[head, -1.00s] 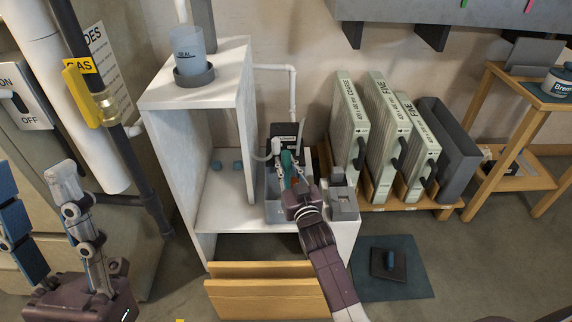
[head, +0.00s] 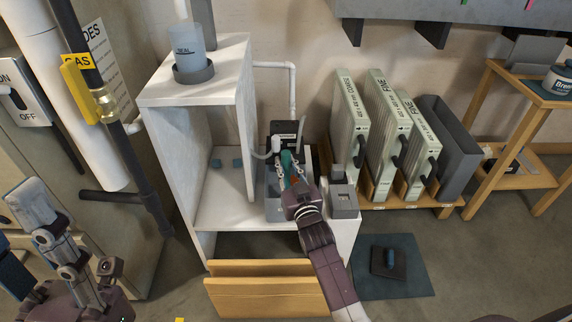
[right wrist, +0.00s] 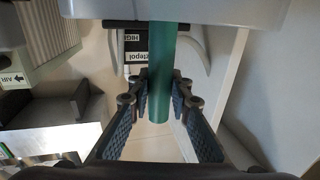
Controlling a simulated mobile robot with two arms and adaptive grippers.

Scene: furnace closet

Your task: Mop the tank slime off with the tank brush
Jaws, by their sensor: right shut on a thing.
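The tank brush shows as a green handle (head: 287,160); it also shows in the right wrist view (right wrist: 160,80). My right gripper (head: 291,180) is shut on this handle, which lies between its two fingers in the right wrist view (right wrist: 158,105). The handle stands at the grey tank (head: 272,206) on the white cabinet's shelf. The brush head is hidden, and I cannot make out any slime. My left gripper (head: 30,240) is at the lower left, its fingers apart and empty, away from the tank.
A white cabinet (head: 178,150) has an upright panel left of the tank and a clear cup (head: 188,50) on top. Wooden boards (head: 265,290) stand in front below. Filters (head: 350,130) stand to the right. A dark mat (head: 410,285) with a handled tool lies on the floor.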

